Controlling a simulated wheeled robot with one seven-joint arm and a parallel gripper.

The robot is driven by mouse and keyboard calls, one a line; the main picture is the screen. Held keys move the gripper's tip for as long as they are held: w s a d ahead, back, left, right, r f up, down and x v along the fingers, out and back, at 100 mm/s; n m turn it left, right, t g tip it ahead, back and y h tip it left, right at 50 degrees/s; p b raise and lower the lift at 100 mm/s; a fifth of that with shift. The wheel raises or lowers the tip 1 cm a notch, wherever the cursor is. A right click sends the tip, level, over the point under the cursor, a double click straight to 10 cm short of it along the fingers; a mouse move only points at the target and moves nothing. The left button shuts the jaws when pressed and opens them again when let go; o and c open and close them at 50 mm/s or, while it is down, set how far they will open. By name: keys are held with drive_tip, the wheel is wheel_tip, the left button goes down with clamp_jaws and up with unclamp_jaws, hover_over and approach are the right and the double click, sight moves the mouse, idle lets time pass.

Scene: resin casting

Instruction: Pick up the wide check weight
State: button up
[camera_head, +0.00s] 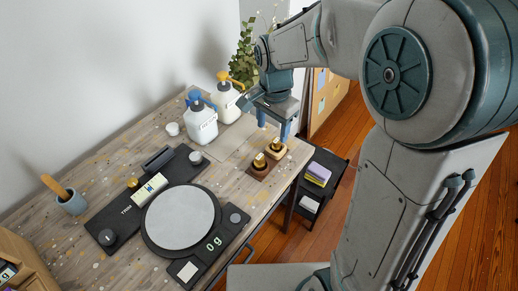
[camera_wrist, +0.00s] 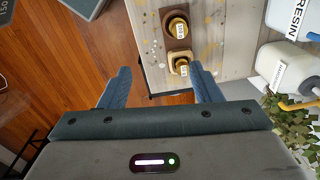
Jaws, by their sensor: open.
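Two brass weights with pale labels stand near the table's right edge, each on its own small block. One weight (camera_head: 259,161) is on a dark brown block, also seen in the wrist view (camera_wrist: 178,28). The other weight (camera_head: 276,145) is on a light wood block, also seen in the wrist view (camera_wrist: 181,66). I cannot tell for sure which is the wide check weight. My gripper (camera_head: 274,124) is open and empty above and behind them. In the wrist view its fingers (camera_wrist: 160,68) are spread, with the light block near the right fingertip.
Two pump bottles, one blue-topped (camera_head: 201,122) and one yellow-topped (camera_head: 228,103), stand left of my gripper. A round scale (camera_head: 180,217) reading 0 g and a black tray (camera_head: 118,210) lie nearer. A dark cart (camera_head: 322,180) stands beyond the table's right edge.

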sight(260, 157)
drive_tip(key=shift+m+g, duration=0.3)
drive_tip(key=shift+m, duration=0.6)
drive_tip(key=a+f, duration=0.1)
drive_tip(key=f, duration=0.2)
drive_tip(key=w+a+f, duration=0.1)
drive_tip(key=f, duration=0.3)
drive_tip(key=w+a+f, duration=0.1)
drive_tip(key=f, duration=0.3)
drive_tip(key=shift+w+f+b, duration=0.25)
drive_tip(key=shift+b, duration=0.1)
drive_tip(key=shift+w+f, duration=0.15)
drive_tip(key=shift+f, duration=1.3)
drive_tip(key=shift+w+f, duration=0.1)
drive_tip(key=shift+f, duration=1.35)
drive_tip(key=c, duration=1.1)
